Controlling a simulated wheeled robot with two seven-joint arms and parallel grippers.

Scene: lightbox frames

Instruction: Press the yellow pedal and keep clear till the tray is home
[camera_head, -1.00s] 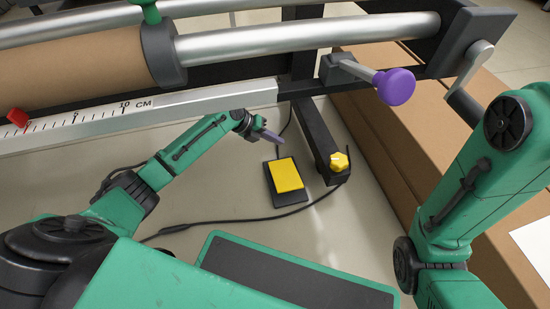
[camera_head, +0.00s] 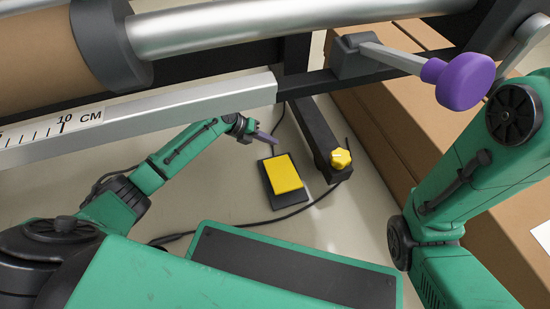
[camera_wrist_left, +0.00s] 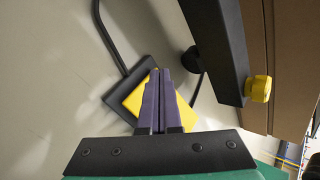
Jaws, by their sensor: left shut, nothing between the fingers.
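The yellow pedal (camera_head: 284,173) sits on a dark base plate on the floor, below the machine's rail. In the left wrist view the yellow pedal (camera_wrist_left: 132,103) lies behind my fingers, which hide part of it. My left gripper (camera_head: 272,139) has purple fingers, shut and empty, at the pedal's far-left edge in the head view. I cannot tell whether the fingertips touch it or hover above; the pedal does not look clearly pressed. My right arm shows at the right, its gripper out of view. I cannot make out the tray for certain.
A dark floor beam ends in a yellow knob (camera_head: 340,159) just right of the pedal. A purple-knobbed lever (camera_head: 465,81) sticks out above. A metal rail with a scale (camera_head: 150,120) crosses over the floor. Brown cartons (camera_head: 385,130) stand at the right. A black cable runs along the floor.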

